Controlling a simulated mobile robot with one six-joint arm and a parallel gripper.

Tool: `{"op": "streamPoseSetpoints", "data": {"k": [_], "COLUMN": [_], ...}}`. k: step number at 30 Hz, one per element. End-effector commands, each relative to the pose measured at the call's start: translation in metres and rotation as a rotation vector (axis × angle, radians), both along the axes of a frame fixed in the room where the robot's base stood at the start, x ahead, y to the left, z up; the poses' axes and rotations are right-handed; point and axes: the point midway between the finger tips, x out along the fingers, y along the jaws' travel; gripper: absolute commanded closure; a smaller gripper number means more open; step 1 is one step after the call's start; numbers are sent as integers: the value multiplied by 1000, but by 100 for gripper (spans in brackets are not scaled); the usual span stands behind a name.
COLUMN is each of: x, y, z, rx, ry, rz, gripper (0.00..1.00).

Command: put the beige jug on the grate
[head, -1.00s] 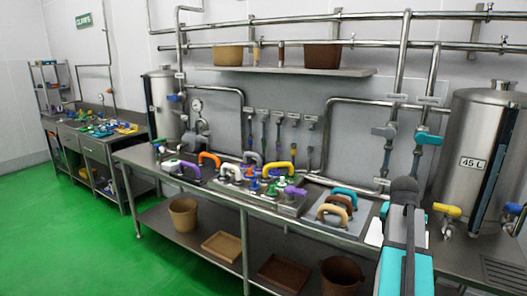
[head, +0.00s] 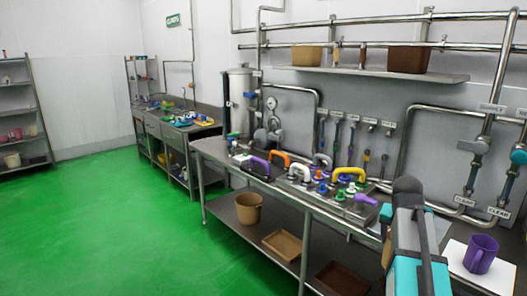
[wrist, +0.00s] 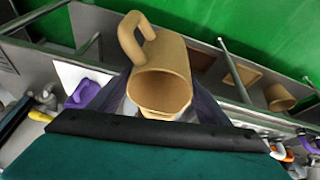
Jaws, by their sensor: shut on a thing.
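The beige jug (wrist: 160,85) is between the fingers of my gripper (wrist: 160,100) in the wrist view. The gripper is shut on it. Its round open mouth faces the wrist camera and its loop handle points up and left in the picture. The jug is held above the bench and floor area. In the head view my arm is at lower right, and the jug and fingertips are hidden or out of sight. The grate does not show clearly in either view now.
A purple jug (head: 480,253) stands on a white mat (head: 506,275) on the bench at right; it also shows in the wrist view (wrist: 82,93). Coloured handled tools (head: 348,174) crowd the bench middle. Bins and trays (head: 249,208) sit on the lower shelf. The green floor at left is clear.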

Motion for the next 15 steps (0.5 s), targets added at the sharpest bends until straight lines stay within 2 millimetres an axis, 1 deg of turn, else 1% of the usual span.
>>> {"op": "streamPoseSetpoints", "data": {"k": [1,9,15], "x": [6,29,41], "y": [13,75,121], "z": [1,5,8], "rx": [0,0,0], "ry": [0,1,-1], "rz": [24,136,220], "gripper": [67,67,67]}}
